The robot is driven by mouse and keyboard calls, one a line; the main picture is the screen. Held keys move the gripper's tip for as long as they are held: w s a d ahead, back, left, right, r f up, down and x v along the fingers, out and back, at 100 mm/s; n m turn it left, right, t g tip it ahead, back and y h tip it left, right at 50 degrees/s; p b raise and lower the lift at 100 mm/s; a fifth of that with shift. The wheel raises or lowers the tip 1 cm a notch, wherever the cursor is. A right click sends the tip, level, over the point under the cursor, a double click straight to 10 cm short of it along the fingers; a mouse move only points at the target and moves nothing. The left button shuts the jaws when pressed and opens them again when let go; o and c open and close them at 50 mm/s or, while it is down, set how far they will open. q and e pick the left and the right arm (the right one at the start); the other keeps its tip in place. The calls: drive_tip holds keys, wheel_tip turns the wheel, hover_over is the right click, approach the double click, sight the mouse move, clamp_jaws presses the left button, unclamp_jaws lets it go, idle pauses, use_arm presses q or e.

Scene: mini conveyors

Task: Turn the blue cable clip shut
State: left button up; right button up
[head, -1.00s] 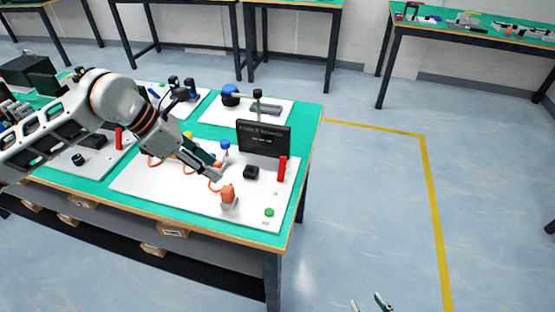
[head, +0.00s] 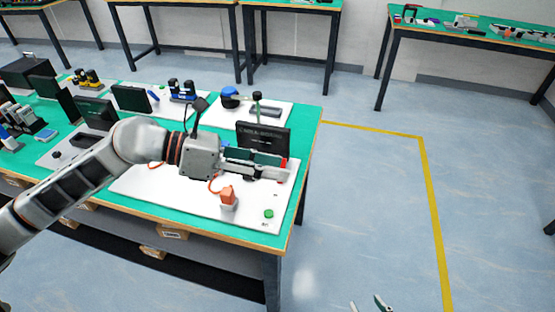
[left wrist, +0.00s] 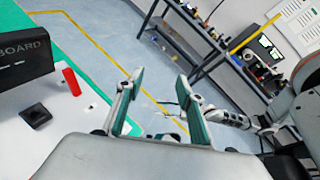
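The white cable board (head: 150,190) lies on the green table. Only a sliver of the blue cable clip (head: 225,144) shows above my left gripper in the head view; the rest is hidden behind it, so its state cannot be told. My left gripper (head: 287,170) stretches rightward over the board, its tips near the red upright piece at the right edge. In the left wrist view my left gripper (left wrist: 158,95) is open and empty, its fingers facing the floor past the table. My right gripper (head: 369,304) shows only at the bottom edge, fingers apart, away from the table.
An orange clip (head: 227,193) with an orange cable stands at the front of the board. A black sign (head: 263,136) stands behind. The red piece (left wrist: 72,81) and a black block (left wrist: 35,115) show in the left wrist view. A green button (head: 269,213) sits front right.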

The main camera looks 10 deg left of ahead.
use_arm(q)
drive_tip(key=shift+s+d+r+n+h, duration=0.2)
drive_tip(key=shift+d+r+n+h, duration=0.1)
drive_tip(key=shift+d+r+h, duration=0.6)
drive_tip(key=shift+a+r+t, duration=0.1)
drive_tip(key=shift+r+t, duration=0.05)
drive_tip(key=shift+t, duration=0.15)
